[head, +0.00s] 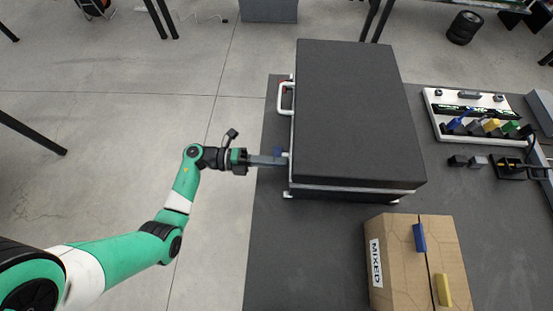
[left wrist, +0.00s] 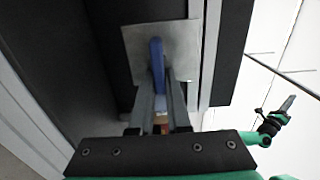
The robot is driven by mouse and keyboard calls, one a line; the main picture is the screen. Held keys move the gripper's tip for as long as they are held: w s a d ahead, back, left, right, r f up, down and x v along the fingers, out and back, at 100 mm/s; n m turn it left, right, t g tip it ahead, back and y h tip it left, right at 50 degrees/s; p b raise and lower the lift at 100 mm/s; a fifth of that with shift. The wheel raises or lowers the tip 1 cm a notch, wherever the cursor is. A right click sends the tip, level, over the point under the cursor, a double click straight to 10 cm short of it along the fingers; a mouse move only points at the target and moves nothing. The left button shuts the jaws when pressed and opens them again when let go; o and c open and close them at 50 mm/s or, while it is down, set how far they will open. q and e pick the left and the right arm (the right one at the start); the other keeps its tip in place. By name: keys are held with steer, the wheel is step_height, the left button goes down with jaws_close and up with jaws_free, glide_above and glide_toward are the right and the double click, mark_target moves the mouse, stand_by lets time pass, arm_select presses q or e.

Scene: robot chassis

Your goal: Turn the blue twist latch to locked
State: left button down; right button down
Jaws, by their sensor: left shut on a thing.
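The blue twist latch (left wrist: 157,62) sits on a grey metal plate (left wrist: 185,45) on the side of the dark chassis (head: 355,110). In the head view only a small blue bit of the latch (head: 278,151) shows beside my fingers. My left gripper (head: 282,160) reaches in from the left to the chassis's left side. In the left wrist view its two fingers (left wrist: 158,90) are shut on the blue latch, one on each side. The latch lies roughly in line with the fingers. My right gripper (left wrist: 286,106) shows only small in the left wrist view, away from the chassis.
A white handle (head: 284,97) stands out from the chassis's left side, above my gripper in the head view. A cardboard box (head: 395,285) marked MIXED stands at the front. A white tray (head: 437,119) with coloured parts lies at the right. Floor left of the chassis is clear.

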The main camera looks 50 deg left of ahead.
stand_by(0.4)
arm_select(q)
steer(key=c, duration=0.9)
jaws_free()
steer(key=shift+s+a, duration=0.25)
steer(key=shift+a, duration=0.1)
steer(key=p+v, duration=0.1)
steer(key=v, duration=0.9)
steer(key=shift+s+a, duration=0.25)
steer(key=shift+s, duration=0.05)
